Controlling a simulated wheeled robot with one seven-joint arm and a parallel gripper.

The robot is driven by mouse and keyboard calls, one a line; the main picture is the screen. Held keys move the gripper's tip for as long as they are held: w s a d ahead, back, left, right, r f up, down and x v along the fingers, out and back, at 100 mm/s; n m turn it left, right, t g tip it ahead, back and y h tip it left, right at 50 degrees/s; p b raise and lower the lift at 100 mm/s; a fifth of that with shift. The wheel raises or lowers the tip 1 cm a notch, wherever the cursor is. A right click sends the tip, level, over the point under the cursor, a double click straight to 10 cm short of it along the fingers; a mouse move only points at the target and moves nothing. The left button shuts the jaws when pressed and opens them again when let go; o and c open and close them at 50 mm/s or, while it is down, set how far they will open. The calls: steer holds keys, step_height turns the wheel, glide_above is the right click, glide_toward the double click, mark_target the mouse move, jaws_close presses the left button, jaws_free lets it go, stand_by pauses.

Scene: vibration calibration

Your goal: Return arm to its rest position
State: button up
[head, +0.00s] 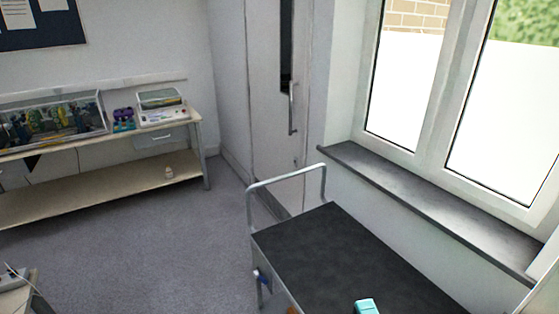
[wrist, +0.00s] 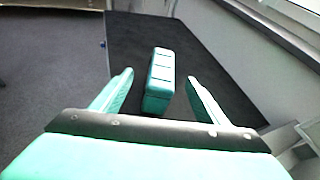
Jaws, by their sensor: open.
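My gripper (wrist: 158,92) shows in the wrist view with its two teal fingers spread apart. It is open. A teal box-shaped block (wrist: 160,80) with a segmented top shows between and beyond the fingers, over the dark top of the cart (wrist: 215,70); the fingers appear apart from it. In the head view, a teal piece (head: 367,306) shows at the bottom edge above the cart (head: 330,245); whether it is the block or part of my gripper I cannot tell. The rest of my arm is not clearly visible.
The cart has a raised metal handle (head: 287,178) at its far end. A dark windowsill (head: 430,205) runs along the right wall. A bench (head: 100,200) with instruments stands at the back left. The grey floor (head: 150,250) between bench and cart is clear.

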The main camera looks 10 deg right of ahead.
steer(key=w+a+f+n+t+h, duration=0.1)
steer(key=w+a+f+n, duration=0.1)
steer(key=a+n, duration=0.5)
steer(key=w+a+f+n+h, duration=0.1)
steer(key=w+a+f+n, duration=0.15)
steer(key=a+n, duration=0.45)
steer(key=s+a+r+n+y, duration=0.1)
steer(key=s+a+n, duration=0.7)
steer(key=s+n, duration=0.2)
steer(key=s+a+n+y, duration=0.1)
steer(key=s+a+n, duration=0.8)
steer(key=s+n, duration=0.2)
steer(key=shift+s+a+r+t, duration=0.25)
steer(key=shift+s+r+t, duration=0.15)
steer(key=shift+s, duration=0.6)
